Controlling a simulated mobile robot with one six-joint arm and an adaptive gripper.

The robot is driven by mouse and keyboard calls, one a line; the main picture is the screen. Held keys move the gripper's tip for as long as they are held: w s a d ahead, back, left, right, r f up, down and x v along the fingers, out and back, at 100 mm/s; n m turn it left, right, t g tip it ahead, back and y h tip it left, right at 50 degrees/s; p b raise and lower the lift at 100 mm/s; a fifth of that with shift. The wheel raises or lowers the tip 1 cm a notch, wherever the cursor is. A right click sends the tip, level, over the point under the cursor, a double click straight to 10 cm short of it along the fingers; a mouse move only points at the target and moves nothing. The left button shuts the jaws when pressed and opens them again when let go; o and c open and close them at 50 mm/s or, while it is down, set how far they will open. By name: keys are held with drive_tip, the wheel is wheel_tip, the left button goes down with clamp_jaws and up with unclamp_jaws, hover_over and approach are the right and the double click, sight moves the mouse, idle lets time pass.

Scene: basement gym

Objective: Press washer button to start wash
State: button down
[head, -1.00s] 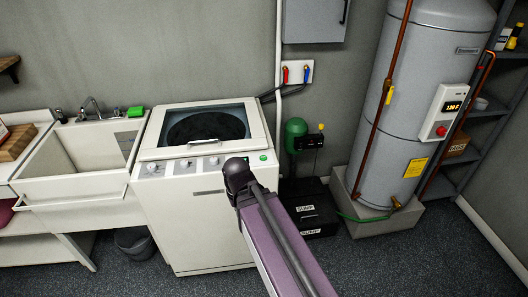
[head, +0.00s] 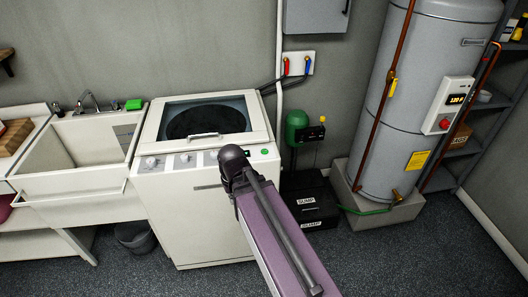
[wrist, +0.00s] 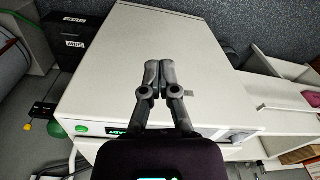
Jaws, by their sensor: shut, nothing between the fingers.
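The white washer (head: 195,225) stands against the back wall, its dark-windowed lid shut. Its sloping front panel has several knobs and, at the right end, a round green button (head: 264,152). In the wrist view the green button (wrist: 83,129) shows at the lower left, beside a lit green display (wrist: 122,133) partly covered by my gripper. My gripper (wrist: 160,66) is shut and empty, its fingertips together over the washer's plain white front. The fingers are apart from the button, to its right in the wrist view. In the head view my arm hides the fingers and part of the panel.
A utility sink (head: 80,150) with a green sponge (head: 134,104) adjoins the washer's left. Black boxes marked SUMP (head: 310,207) stand to its right, then a grey water heater (head: 425,110) on a plinth. A dark bin (head: 135,237) sits under the sink. Floor in front is clear.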

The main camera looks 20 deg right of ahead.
drive_tip(key=w+d+r+m+t+y, duration=0.1)
drive_tip(key=w+d+t, duration=0.1)
drive_tip(key=w+d, duration=0.45)
drive_tip(key=w+d+r+m+t+y, duration=0.15)
drive_tip(key=w+d, duration=0.25)
drive_tip(key=w, duration=0.5)
wheel_tip(320, 180, up, 2)
drive_tip(key=r+m+t, duration=0.1)
drive_tip(key=m+t, duration=0.1)
drive_tip(key=t, duration=0.3)
hover_over(262, 150)
drive_tip(key=s, duration=0.1)
drive_tip(key=shift+s+d+f+y+b, duration=0.1)
drive_tip(key=shift+d+f+y+b, duration=0.2)
drive_tip(key=shift+d, duration=0.1)
drive_tip(key=shift+f, duration=0.15)
wheel_tip(262, 150, down, 8)
drive_tip(key=b, duration=0.8)
drive_tip(key=shift+f+b, duration=0.25)
drive_tip(key=shift+b, duration=0.15)
drive_tip(key=shift+s+f+b, duration=0.1)
drive_tip(key=shift+f+b, duration=0.7)
drive_tip(key=shift+r, duration=0.15)
idle(0.5)
drive_tip(key=shift+r+p, duration=0.7)
drive_tip(key=shift+p, duration=0.15)
